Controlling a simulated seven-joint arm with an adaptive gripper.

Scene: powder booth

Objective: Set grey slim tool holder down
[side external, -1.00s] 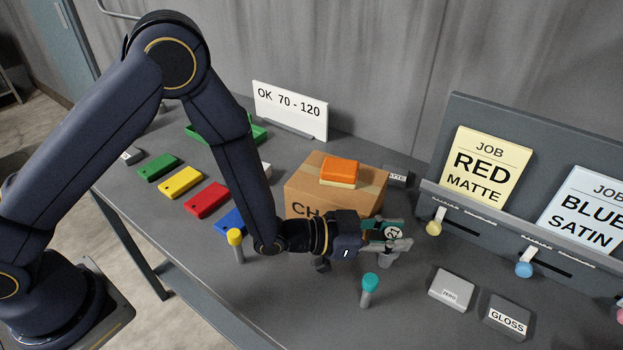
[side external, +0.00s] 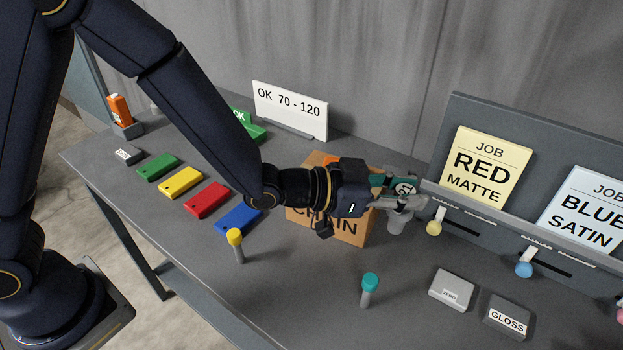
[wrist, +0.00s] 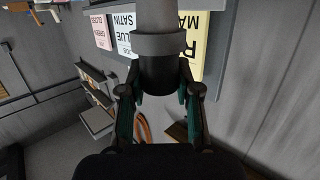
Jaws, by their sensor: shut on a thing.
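My gripper (side external: 402,196) is shut on the grey slim tool holder (side external: 397,222), close to the right side of the cardboard box. In the side view, part of the holder shows below the fingers and the rest is hidden by them. In the wrist view, the grey holder (wrist: 160,45) sits between the two fingers, with a wider collar and a dark end near the fingers. I cannot tell whether its lower end touches the table (side external: 310,285).
The cardboard box (side external: 352,230) bears an orange thing, mostly hidden by my arm. The slider panel with the RED MATTE card (side external: 487,165) stands to the right. Table between the pegs is clear.

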